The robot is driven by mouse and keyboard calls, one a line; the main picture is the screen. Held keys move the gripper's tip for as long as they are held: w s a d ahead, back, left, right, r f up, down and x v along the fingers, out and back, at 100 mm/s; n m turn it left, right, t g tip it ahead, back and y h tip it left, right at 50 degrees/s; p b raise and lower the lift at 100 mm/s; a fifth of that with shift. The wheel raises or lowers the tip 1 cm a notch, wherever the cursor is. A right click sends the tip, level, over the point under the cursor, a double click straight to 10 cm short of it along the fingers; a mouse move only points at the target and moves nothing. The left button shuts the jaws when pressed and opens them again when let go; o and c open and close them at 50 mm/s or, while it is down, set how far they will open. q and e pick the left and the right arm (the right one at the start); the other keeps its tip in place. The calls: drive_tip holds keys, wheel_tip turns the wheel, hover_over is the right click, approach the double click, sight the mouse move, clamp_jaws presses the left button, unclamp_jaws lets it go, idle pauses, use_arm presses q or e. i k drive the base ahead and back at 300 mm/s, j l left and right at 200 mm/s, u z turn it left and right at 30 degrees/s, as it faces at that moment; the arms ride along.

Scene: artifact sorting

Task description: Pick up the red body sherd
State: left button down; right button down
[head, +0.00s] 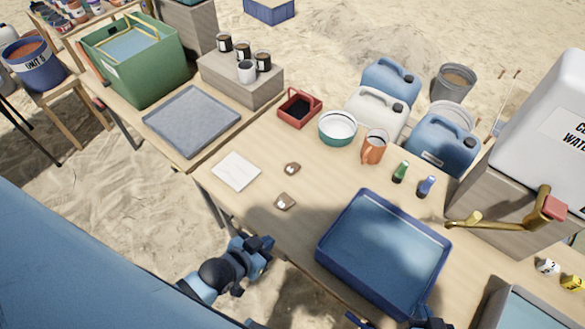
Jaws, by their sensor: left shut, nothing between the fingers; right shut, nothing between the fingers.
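Two small brownish sherd-like pieces lie on the wooden table, the farther piece (292,168) and the nearer piece (284,201), both right of a white sheet. Each carries a pale spot. Neither looks clearly red, so I cannot tell whether one is the red body sherd. My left gripper (262,245) is shut and empty, in front of the table's front edge, below and left of the nearer piece. My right gripper (430,322) is only partly in view at the bottom edge, just below the blue tray, and is shut and empty.
A blue tray (329,259) stands on the table right of the pieces. Behind them are a red container (299,121), a white-and-green bowl (337,139) and an orange mug (374,148). A white sheet (236,171) lies left. The tabletop around the pieces is clear.

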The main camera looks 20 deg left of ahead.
sight(291, 168)
drive_tip(key=k+j, duration=0.1)
drive_tip(key=j, duration=0.2)
drive_tip(key=k+j, duration=0.1)
drive_tip(key=j, duration=0.25)
drive_tip(key=k+j, duration=0.1)
drive_tip(key=j, duration=0.2)
drive_tip(key=k+j, duration=0.1)
drive_tip(key=j, duration=0.25)
drive_tip(key=j+z, duration=0.15)
drive_tip(key=j, duration=0.95)
drive_tip(key=i+j, duration=0.1)
drive_tip(key=j, duration=0.65)
drive_tip(key=i+j, duration=0.15)
drive_tip(key=j, duration=0.2)
drive_tip(key=i+j, duration=0.3)
drive_tip(key=i+j+z, duration=0.1)
drive_tip(key=i+j, duration=0.2)
drive_tip(key=j, duration=0.25)
